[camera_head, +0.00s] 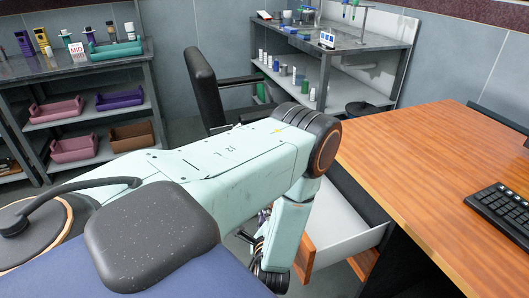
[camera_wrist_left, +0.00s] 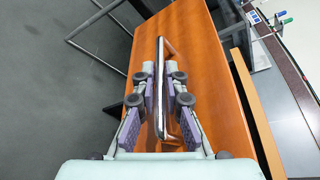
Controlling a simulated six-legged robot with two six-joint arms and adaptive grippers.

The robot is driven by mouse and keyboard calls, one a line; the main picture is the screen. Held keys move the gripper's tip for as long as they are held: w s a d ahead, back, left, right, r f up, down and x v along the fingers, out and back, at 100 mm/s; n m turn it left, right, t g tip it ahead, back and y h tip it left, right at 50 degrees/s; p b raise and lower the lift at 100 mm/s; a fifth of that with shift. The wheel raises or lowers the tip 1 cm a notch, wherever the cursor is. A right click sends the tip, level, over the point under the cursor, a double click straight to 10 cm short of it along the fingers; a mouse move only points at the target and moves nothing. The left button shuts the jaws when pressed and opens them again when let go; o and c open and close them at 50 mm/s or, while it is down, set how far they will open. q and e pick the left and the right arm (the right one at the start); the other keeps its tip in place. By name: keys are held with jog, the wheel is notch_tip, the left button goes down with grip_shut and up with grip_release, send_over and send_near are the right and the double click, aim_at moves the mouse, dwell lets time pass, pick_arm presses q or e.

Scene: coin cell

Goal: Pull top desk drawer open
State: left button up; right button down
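The top desk drawer (camera_head: 345,232) is pulled out from the desk, its white inside showing in the head view. Its wooden front (camera_head: 306,255) is partly hidden by my left forearm. In the left wrist view the drawer front (camera_wrist_left: 205,65) is orange wood with a long metal bar handle (camera_wrist_left: 160,50). My left gripper (camera_wrist_left: 159,72) has its two fingers on either side of the bar, close against it, and looks shut on it. In the head view this gripper is mostly hidden behind my arm. My right gripper is in neither view.
The wooden desk top (camera_head: 430,165) holds a black keyboard (camera_head: 502,205). Another wooden front (camera_head: 362,264) shows below the drawer. A black chair (camera_head: 205,90) stands behind my arm. A workbench (camera_head: 375,50) is at the back, and shelves with bins (camera_head: 75,148) are at the left.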

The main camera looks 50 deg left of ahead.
pick_arm(q)
jog(key=shift+o, duration=0.4)
jog(key=v, duration=0.7)
jog(key=shift+d, duration=0.25)
jog(key=shift+s, duration=0.1)
